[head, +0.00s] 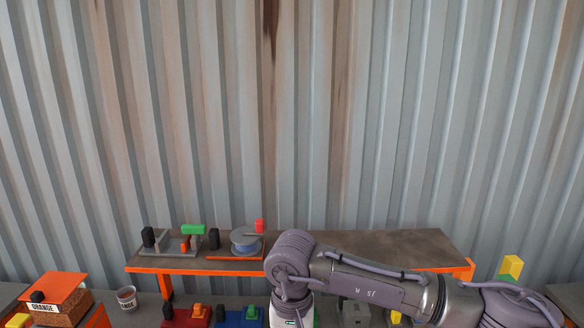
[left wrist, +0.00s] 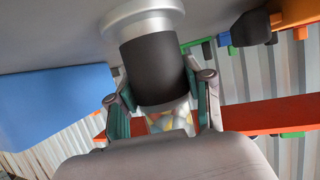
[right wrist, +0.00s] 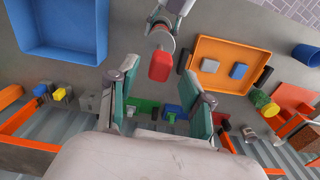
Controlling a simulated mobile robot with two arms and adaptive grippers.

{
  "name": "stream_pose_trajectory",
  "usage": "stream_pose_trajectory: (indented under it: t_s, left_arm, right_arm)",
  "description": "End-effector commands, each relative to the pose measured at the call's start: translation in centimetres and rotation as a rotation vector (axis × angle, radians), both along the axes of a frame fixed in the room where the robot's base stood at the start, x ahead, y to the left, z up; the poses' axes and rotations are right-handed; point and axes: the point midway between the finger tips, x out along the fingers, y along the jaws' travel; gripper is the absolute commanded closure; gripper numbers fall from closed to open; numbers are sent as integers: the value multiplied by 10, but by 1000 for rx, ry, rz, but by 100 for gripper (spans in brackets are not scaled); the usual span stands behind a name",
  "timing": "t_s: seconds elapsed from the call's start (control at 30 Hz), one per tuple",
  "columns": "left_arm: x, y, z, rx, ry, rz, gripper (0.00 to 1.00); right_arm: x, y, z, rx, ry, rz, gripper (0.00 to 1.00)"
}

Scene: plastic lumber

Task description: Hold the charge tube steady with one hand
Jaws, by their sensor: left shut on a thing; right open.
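My left gripper (left wrist: 164,120) is shut around a tube (left wrist: 155,68) with a black sleeve and a wide silver end, which I take to be the charge tube. A clear part with coloured bits shows between the fingers. My right gripper (right wrist: 154,92) is open, with nothing between its fingertips. A red piece (right wrist: 160,66) on a silver cylinder (right wrist: 160,39) shows just beyond the right fingertips; I cannot tell whether it belongs to the tube. Neither gripper's fingertips show clearly in the head view.
In the head view, an orange-edged shelf (head: 340,250) holds a spool (head: 246,240) and small fixtures. An orange-topped box (head: 58,290) and a cup (head: 127,298) stand left.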

Motion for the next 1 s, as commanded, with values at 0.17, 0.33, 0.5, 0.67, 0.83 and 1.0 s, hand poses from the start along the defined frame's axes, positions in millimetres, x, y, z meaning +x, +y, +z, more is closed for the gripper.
stream_pose_trajectory:
  t_s: [0.17,0.33,0.5,0.67,0.83,1.0]
  left_arm:
    - [0,-1,0,-1,1,-1,100]
    - [0,-1,0,-1,1,-1,100]
    - [0,-1,0,-1,1,-1,100]
    - [0,-1,0,-1,1,-1,100]
    - [0,-1,0,-1,1,-1,100]
    - [0,-1,0,-1,1,-1,100]
  right_arm:
    - [0,0,-19,-1,2,0,50]
    - [0,0,-27,0,0,0,50]
    - [0,0,-28,0,0,0,50]
    - [0,0,-28,0,0,0,55]
    - [0,0,-28,0,0,0,83]
    - [0,0,-28,0,0,0,100]
